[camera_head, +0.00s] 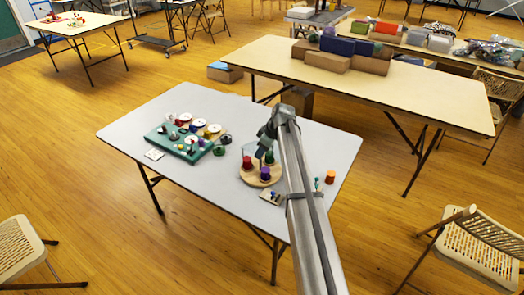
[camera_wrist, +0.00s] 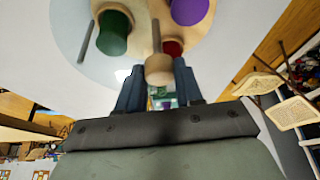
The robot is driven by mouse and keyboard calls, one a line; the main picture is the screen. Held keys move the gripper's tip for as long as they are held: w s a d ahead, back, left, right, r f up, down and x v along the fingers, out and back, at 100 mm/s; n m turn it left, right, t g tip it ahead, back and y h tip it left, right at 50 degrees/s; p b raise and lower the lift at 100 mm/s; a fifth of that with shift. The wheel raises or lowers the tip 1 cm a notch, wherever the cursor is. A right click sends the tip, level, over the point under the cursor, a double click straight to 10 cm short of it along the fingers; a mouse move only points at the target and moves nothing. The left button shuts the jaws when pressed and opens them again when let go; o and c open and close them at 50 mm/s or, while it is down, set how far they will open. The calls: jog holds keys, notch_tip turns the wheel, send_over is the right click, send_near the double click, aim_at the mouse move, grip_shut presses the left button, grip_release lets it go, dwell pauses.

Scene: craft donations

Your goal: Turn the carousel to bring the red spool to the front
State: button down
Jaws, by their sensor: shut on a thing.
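The carousel (camera_head: 250,179) is a round wooden turntable on the grey table. It carries a red spool (camera_head: 247,163) at its left, a purple spool (camera_head: 265,173) at its front and a green spool (camera_head: 269,158) towards the back. The wrist view shows the green spool (camera_wrist: 114,34), the purple spool (camera_wrist: 188,10) and part of the red spool (camera_wrist: 172,48), which is partly hidden behind a wooden knob (camera_wrist: 159,71). My gripper (camera_wrist: 158,82) is shut on this knob, one dark finger on each side. In the head view, my gripper (camera_head: 263,146) is over the carousel's back part.
A green tray (camera_head: 165,142) with several spools stands left of the carousel. Dark rings lie between them. An orange spool (camera_head: 330,177) stands to the right, behind my arm. The table's front left is clear.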

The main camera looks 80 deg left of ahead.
jog(key=shift+w+a+n+g+h, duration=0.25)
jog(key=shift+n+h, duration=0.35)
jog(key=shift+n, duration=1.1)
jog(key=shift+s+n+g+h, duration=0.15)
jog(key=shift+n+g+h, duration=0.35)
jog(key=shift+n, duration=1.2)
jog(key=shift+a+n+t+h, duration=0.1)
jog(key=shift+n+t+h, duration=0.15)
jog(key=shift+n+h, duration=0.75)
jog(key=shift+n+t+h, duration=0.2)
jog(key=shift+n, duration=2.2)
jog(key=c, duration=0.8)
grip_release()
jog(key=shift+o, duration=0.2)
jog(key=v, duration=1.3)
jog(key=shift+a+r, duration=0.25)
jog(key=shift+r, duration=0.1)
jog(key=shift+w, duration=0.15)
